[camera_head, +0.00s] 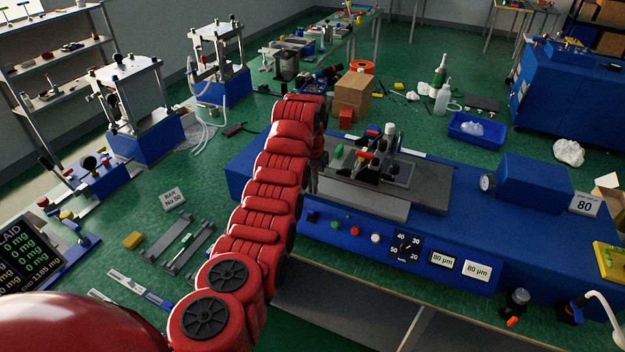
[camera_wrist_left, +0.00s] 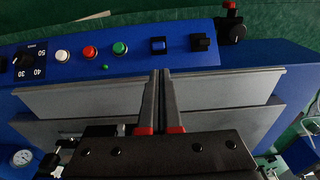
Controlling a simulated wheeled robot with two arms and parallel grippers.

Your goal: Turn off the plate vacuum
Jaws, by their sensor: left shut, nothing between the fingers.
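The blue coating machine (camera_head: 470,215) has a sloped front panel with a grey plate (camera_head: 365,197) above it. The panel carries a green button (camera_head: 334,225), a red button (camera_head: 355,231), a white button (camera_head: 375,238) and a black dial (camera_head: 405,246). My red left arm partly hides the panel's left end in the head view. My right gripper is out of view.
A pressure gauge (camera_head: 488,182) and a blue box (camera_head: 535,183) sit on the machine's right. Black clamps (camera_head: 380,160) stand on its top. A blue tray (camera_head: 477,130) and a cardboard box (camera_head: 351,96) are behind.

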